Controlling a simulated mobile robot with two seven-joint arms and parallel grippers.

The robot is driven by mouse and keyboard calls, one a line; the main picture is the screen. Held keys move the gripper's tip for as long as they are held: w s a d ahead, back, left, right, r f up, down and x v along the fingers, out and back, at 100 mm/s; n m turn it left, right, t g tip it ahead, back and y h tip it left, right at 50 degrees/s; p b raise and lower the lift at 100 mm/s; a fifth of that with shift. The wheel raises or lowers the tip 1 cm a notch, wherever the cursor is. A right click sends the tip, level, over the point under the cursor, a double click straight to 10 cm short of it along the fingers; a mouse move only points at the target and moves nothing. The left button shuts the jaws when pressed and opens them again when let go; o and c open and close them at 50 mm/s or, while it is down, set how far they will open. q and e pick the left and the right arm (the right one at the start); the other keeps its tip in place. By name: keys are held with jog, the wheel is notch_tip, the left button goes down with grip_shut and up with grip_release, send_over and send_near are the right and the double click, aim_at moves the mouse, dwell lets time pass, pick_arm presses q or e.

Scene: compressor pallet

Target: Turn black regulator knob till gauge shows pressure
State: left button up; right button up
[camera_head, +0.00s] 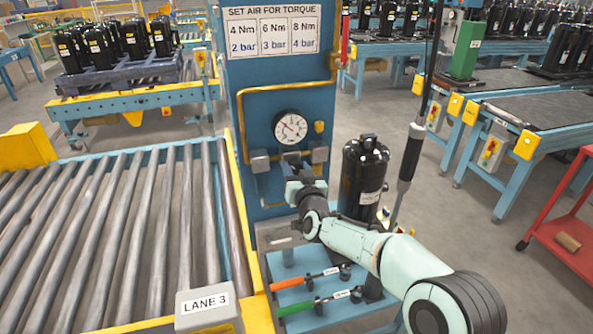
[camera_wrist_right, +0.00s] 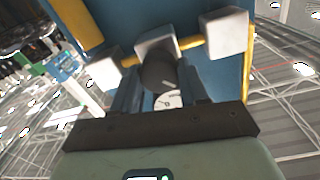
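The pressure gauge (camera_head: 290,127) is a round white dial on the blue panel. A red needle shows on it, but I cannot read the value. My right gripper (camera_head: 298,180) is at the panel just below the gauge and hides the knob in the head view. In the right wrist view the black knob (camera_wrist_right: 158,73) sits between the two fingers of my right gripper (camera_wrist_right: 158,82). The fingers flank it closely, but whether they press on it is unclear. The white gauge (camera_wrist_right: 168,100) shows partly behind the knob. My left gripper is out of view.
Grey blocks (camera_head: 260,161) and a yellow pipe (camera_head: 241,120) are fixed around the gauge. A torque sign (camera_head: 272,34) is above. A black compressor (camera_head: 363,178) stands close right of my gripper. A roller conveyor (camera_head: 110,230) lies left. Orange and green-handled tools (camera_head: 300,280) lie below.

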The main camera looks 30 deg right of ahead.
jog(key=c, duration=0.3)
jog(key=n+p, duration=0.1)
jog(key=n, duration=0.2)
jog(key=shift+n, duration=0.4)
jog(key=n+p, duration=0.1)
jog(key=n, duration=0.4)
jog(key=shift+n, duration=0.3)
jog(key=n+p, duration=0.1)
jog(key=n, duration=0.3)
jog(key=shift+n, duration=0.3)
jog(key=shift+f+n+t+p, duration=0.1)
jog(key=shift+n+t+p, duration=0.2)
jog(key=shift+n, duration=1.8)
